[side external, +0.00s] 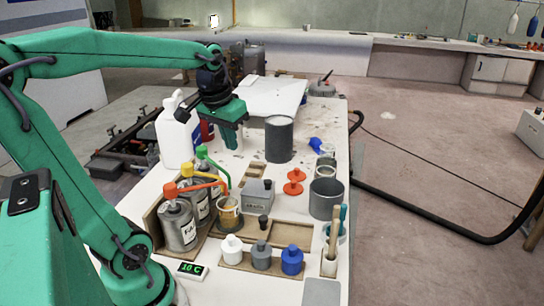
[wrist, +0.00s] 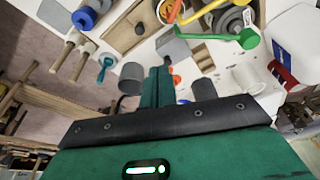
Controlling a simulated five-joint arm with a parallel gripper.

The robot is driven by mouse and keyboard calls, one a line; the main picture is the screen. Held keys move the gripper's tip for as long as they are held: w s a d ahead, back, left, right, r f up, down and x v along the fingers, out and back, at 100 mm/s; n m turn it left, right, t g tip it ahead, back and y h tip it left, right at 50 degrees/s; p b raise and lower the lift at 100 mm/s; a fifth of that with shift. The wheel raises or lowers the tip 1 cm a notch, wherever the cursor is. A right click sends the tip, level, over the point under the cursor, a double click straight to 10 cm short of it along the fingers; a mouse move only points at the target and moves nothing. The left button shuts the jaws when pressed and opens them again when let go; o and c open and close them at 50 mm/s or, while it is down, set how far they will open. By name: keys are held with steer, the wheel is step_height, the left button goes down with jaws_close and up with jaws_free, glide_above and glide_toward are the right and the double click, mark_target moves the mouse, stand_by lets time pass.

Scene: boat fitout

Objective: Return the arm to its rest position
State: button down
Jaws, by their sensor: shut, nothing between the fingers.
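My green arm reaches over the white workbench (side external: 320,130) from the left. My gripper (side external: 231,143) points down above the bench, between the white jug (side external: 176,132) and the dark grey can (side external: 279,140). In the wrist view my gripper (wrist: 158,75) has its two green fingers together, with nothing between them. It appears clear of the objects around it, though its exact height is hard to tell.
Pump bottles (side external: 178,225) with coloured spouts, an amber cup (side external: 229,212) and small capped bottles (side external: 291,258) stand near my arm. A grey pot (side external: 326,197) and red-orange pieces (side external: 294,182) are to the right. A black hose (side external: 430,225) lies beyond the bench's right side.

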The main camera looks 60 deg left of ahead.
steer(key=s+d+f+m+t+h, duration=0.1)
steer(key=s+d+m, duration=0.3)
steer(key=d, duration=0.7)
steer(key=shift+s+d+f+t, duration=0.4)
steer(key=shift+s+f+t, duration=0.3)
steer(key=shift+t, duration=0.2)
